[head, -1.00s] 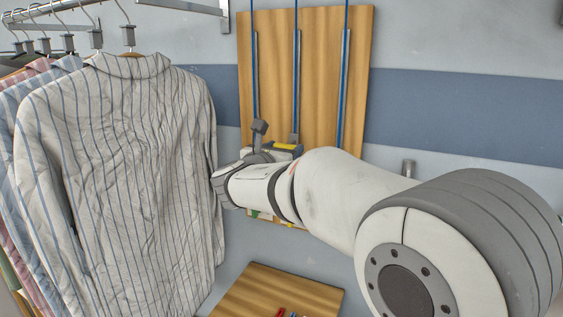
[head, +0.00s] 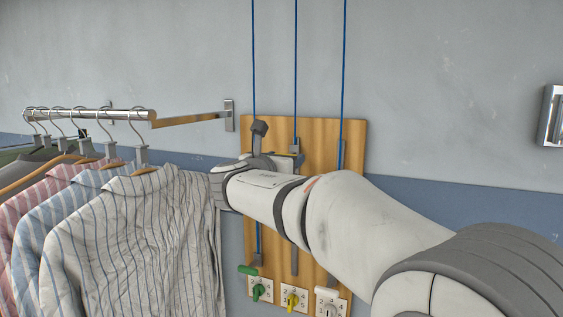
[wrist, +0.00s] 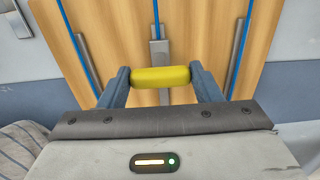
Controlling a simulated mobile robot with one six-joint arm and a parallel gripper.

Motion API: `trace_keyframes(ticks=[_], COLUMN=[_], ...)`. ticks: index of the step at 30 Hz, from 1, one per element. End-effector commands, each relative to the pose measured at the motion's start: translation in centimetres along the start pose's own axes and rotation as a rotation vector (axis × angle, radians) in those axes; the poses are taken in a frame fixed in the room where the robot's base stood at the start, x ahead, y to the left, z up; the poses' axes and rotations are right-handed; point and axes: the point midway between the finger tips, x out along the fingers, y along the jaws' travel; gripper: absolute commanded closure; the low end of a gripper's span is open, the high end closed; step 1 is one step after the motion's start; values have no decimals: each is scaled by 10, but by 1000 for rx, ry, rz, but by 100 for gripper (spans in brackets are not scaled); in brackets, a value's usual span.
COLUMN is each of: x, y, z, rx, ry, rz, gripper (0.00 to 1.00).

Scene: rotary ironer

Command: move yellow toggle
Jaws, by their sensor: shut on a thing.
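In the wrist view my gripper (wrist: 161,80) is shut on the yellow toggle (wrist: 161,77), a rounded yellow bar held crosswise between the two fingers. A grey middle rail (wrist: 160,52) and a blue cord show just beyond it on the wooden board (wrist: 110,30). In the head view my gripper is near the upper part of the wooden board (head: 330,132), mostly hidden by my arm. The yellow toggle cannot be made out there. The middle slot (head: 294,262) shows below my arm.
A green handle (head: 247,269) is low on the left slot. Below are numbered dials: green (head: 258,292), yellow (head: 292,299) and pale grey (head: 329,309). Shirts (head: 140,235) hang on a metal rail (head: 95,114) close left of my arm. The wall right of the board is clear nearby.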

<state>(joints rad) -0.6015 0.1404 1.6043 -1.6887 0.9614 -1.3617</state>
Motion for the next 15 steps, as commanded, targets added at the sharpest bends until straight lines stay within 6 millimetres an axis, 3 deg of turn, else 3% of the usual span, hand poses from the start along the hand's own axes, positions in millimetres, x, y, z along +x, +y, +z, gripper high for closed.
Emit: trace_keyframes(ticks=[11, 12, 15], x=[-1, -1, 0], y=[0, 0, 0], z=[9, 10, 8], rx=[4, 3, 3], ry=[-13, -13, -11], rz=[2, 2, 2], gripper=[83, 39, 31])
